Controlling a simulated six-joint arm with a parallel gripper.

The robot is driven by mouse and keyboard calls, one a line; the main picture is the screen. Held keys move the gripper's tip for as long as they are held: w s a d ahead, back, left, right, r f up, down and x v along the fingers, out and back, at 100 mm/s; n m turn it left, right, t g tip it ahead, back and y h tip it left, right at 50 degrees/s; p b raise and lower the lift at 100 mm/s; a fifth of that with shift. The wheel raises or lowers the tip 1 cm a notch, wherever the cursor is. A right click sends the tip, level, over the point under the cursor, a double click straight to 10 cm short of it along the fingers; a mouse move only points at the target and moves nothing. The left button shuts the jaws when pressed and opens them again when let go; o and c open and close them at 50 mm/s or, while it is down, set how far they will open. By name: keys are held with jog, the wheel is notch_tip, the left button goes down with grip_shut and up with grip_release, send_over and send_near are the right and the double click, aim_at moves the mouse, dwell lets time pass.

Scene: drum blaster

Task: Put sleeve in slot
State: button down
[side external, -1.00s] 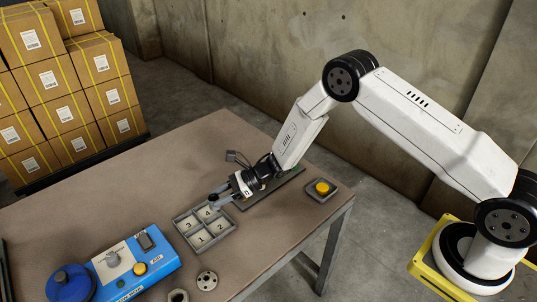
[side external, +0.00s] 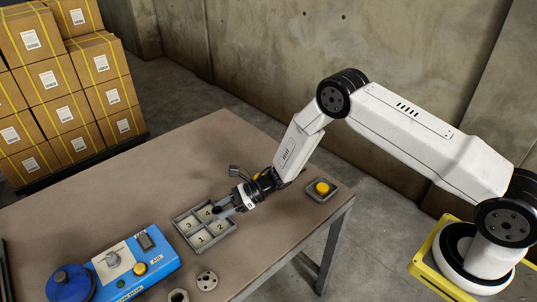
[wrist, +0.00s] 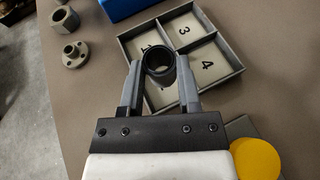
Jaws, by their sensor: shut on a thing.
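A dark hollow sleeve (wrist: 160,66) is held upright between the fingertips of my gripper (wrist: 161,77). In the side external view my gripper (side external: 222,208) is over the back right part of the grey slotted tray, and its fingers partly hide the sleeve. The tray (side external: 216,242) has four compartments with numbered floors; its wall also shows in the wrist view (wrist: 224,77). In the wrist view the sleeve overlaps the compartment next to 1 and 4, whose number is hidden there. I cannot tell whether the sleeve touches the tray.
A yellow button (side external: 321,188) on a grey base stands at the table's right edge. A blue control box (side external: 135,270) is left of the tray. A flanged part (side external: 207,281) and a hex nut (side external: 178,296) lie near the front edge. The table behind the tray is clear.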

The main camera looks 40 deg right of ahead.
jog(key=shift+f, duration=1.75)
jog(key=shift+c, duration=1.5)
grip_release()
jog(key=shift+f, duration=0.15)
jog(key=shift+r, duration=0.2)
jog(key=v, duration=1.2)
